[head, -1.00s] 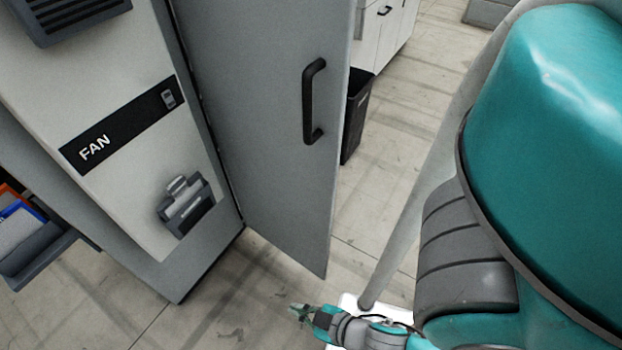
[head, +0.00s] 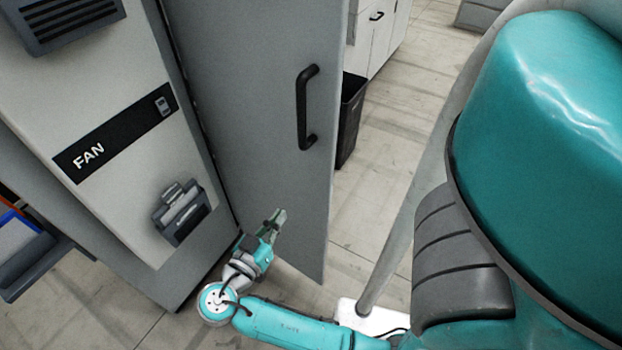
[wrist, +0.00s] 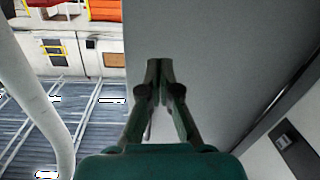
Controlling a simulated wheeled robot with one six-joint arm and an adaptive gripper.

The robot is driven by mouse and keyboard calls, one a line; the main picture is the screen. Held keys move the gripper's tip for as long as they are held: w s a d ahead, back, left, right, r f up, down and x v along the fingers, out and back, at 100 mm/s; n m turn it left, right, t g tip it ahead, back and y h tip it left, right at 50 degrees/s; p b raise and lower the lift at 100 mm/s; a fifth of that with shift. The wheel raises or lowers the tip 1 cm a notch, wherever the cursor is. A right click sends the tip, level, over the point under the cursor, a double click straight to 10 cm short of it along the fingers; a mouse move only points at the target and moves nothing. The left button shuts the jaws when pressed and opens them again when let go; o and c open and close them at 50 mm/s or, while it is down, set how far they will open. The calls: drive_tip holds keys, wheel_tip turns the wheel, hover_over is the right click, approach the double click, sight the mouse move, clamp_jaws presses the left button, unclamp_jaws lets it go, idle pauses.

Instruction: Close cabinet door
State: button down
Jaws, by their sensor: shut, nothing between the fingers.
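The grey cabinet door (head: 262,110) stands open in the head view, hinged on its left side to the cabinet (head: 150,145). It has a black bar handle (head: 303,108) on the face I see. My gripper (head: 280,214) is in front of the lower part of this face, below the handle. In the wrist view my gripper (wrist: 158,64) is shut with its fingertips together and empty, and the door (wrist: 205,45) fills the area behind it. I cannot tell whether the fingertips touch the door.
A black bin (head: 349,118) and white drawers (head: 378,38) stand behind the door's free edge. A latch box (head: 181,212) and a FAN label (head: 115,135) are on the cabinet's front. A tray (head: 30,262) is at the lower left. Tiled floor is open right of the door.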

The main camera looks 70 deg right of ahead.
sight(317, 173)
drive_tip(key=s+d+m+g, duration=0.1)
drive_tip(key=d, duration=0.3)
drive_tip(key=s+d+r+m, duration=0.1)
drive_tip(key=s+d, duration=0.1)
drive_tip(key=d, duration=0.2)
drive_tip(key=s+d+r+m+g, duration=0.1)
drive_tip(key=d, duration=0.3)
drive_tip(key=shift+s+d+r+g, duration=0.15)
drive_tip(key=shift+s+d+g, duration=0.05)
drive_tip(key=shift+s+g, duration=0.15)
idle(0.4)
